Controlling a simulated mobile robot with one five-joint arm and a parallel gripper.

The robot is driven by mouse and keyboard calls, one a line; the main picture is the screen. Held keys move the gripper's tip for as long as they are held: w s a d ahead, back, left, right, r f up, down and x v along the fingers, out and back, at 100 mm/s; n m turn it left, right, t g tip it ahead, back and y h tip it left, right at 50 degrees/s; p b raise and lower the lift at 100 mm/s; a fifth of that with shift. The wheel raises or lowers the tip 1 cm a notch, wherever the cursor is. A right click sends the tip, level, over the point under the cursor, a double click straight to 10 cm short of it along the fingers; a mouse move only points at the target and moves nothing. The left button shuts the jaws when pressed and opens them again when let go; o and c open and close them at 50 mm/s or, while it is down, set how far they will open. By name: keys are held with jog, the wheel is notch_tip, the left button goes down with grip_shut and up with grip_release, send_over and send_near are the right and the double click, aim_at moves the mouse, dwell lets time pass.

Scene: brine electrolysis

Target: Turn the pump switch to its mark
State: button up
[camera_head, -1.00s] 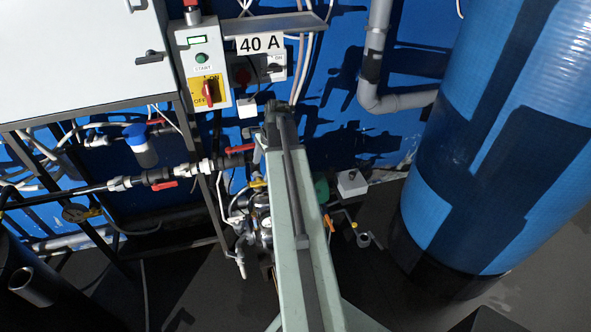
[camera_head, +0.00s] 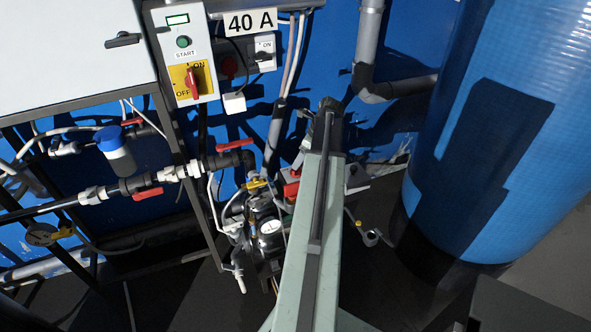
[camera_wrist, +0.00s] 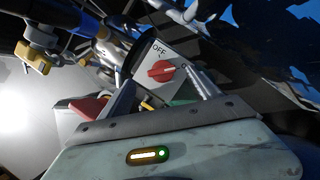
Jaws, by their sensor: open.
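The pump switch is a red knob (camera_wrist: 161,72) on a pale plate marked OFF, in the wrist view; its pointer looks turned away from the OFF label. My gripper (camera_wrist: 160,80) is open, its two fingers on either side of the knob in the picture. I cannot tell whether they touch it. In the head view my arm hides the gripper and this switch. The pump (camera_head: 268,226) stands left of my arm, low among pipes.
A control box (camera_head: 181,50) with a red ON/OFF switch hangs on the wall. Red-handled valves (camera_head: 147,193) line the pipe at left. A large blue tank (camera_head: 490,130) stands at right. A red and white item (camera_wrist: 88,108) sits beside my left finger.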

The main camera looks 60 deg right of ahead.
jog(key=b+x, duration=0.1)
jog(key=x, duration=0.1)
jog(key=b+x, duration=0.4)
jog(key=shift+s+d+f, duration=0.15)
jog(key=shift+s+f, duration=0.05)
jog(key=shift+f, duration=0.1)
jog(key=shift+w+f+b, duration=0.25)
jog(key=shift+f+b, duration=0.05)
jog(key=shift+b, duration=0.2)
jog(key=shift+r, duration=0.1)
jog(key=c, duration=1.4)
